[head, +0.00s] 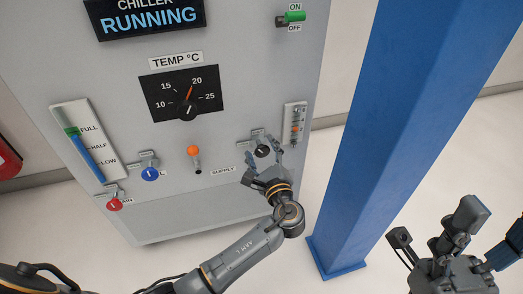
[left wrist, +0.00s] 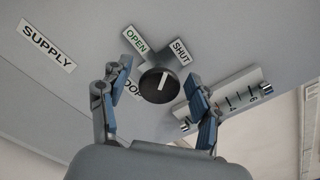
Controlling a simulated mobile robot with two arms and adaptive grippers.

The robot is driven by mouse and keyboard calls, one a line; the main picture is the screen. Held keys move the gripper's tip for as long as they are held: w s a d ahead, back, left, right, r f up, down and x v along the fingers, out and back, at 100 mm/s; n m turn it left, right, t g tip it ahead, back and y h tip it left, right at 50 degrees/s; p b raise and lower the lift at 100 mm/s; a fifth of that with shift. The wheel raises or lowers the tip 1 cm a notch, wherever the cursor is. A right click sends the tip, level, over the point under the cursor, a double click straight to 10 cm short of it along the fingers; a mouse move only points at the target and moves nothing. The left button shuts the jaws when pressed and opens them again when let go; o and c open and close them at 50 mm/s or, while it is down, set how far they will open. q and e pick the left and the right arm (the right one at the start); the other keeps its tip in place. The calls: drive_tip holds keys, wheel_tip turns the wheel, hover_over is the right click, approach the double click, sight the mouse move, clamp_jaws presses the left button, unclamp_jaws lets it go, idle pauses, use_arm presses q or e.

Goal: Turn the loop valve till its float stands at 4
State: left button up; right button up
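The black loop valve knob (left wrist: 159,85) sits on the grey panel, and its white line points between the OPEN and SHUT labels. In the head view the knob (head: 262,151) is at the panel's lower right. My left gripper (left wrist: 158,76) is open, with one finger on each side of the knob; I cannot tell whether they touch it. The wrist view shows part of the gauge (left wrist: 244,92) with 4 and 6. My right gripper (head: 440,226) is open and empty.
An orange-topped lever (head: 194,151), a blue valve (head: 149,173) and a red valve (head: 114,204) are left of the knob. A temperature dial (head: 187,92) is above. A blue column (head: 395,120) stands close right of the panel, between my grippers in the picture.

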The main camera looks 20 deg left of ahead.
use_arm(q)
drive_tip(key=shift+d, duration=0.1)
drive_tip(key=v, duration=1.2)
drive_tip(key=shift+w, duration=0.1)
